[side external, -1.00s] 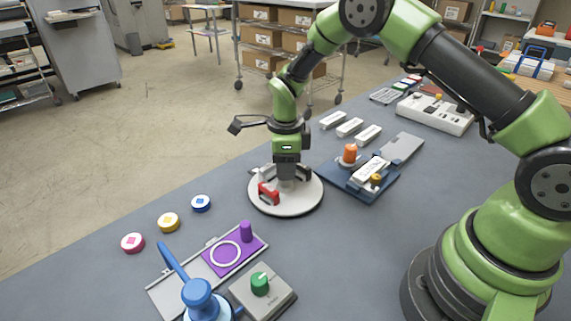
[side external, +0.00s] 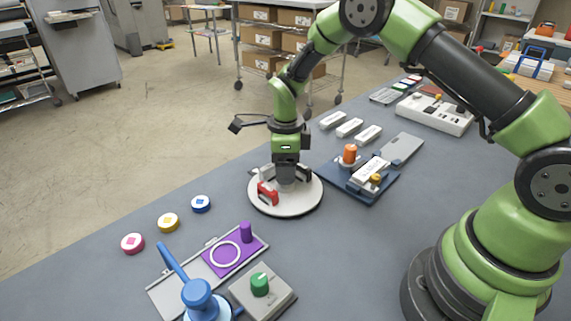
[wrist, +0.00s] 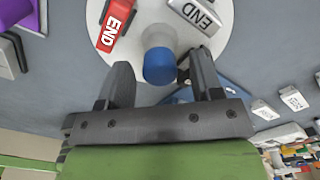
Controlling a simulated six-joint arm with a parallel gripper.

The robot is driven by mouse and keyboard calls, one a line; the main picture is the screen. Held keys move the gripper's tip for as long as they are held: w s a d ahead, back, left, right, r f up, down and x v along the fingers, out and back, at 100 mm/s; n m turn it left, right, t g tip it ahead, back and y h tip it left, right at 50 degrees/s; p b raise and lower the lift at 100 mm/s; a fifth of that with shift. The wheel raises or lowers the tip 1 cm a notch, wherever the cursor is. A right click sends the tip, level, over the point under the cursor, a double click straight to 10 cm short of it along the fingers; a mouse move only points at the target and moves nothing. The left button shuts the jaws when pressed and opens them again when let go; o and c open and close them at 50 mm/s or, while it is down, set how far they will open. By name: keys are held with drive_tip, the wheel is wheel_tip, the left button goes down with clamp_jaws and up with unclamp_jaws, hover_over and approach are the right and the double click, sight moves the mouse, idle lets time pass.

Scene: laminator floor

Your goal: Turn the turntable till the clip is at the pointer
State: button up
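The white round turntable (side external: 300,208) lies on the grey bench under my gripper (side external: 287,182). A red clip (side external: 266,193) sits near its rim on the left; in the wrist view the red clip (wrist: 116,22) reads END. A grey clip (wrist: 196,12), also reading END, is on the disc in the wrist view. A blue-topped knob (wrist: 159,66) stands at the disc's centre. My gripper (wrist: 161,62) points down with its fingers apart on either side of the knob, with gaps showing. A dark piece beside the right finger is partly hidden. I cannot make out the pointer clearly.
A blue board with an orange peg (side external: 350,154) lies just right of the turntable. White blocks (side external: 349,127) lie behind. A purple plate (side external: 229,254), a green-knobbed box (side external: 262,291) and coloured discs (side external: 168,222) are in front and left. Bench between is clear.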

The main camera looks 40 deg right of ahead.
wheel_tip(320, 180, up, 10)
idle(0.6)
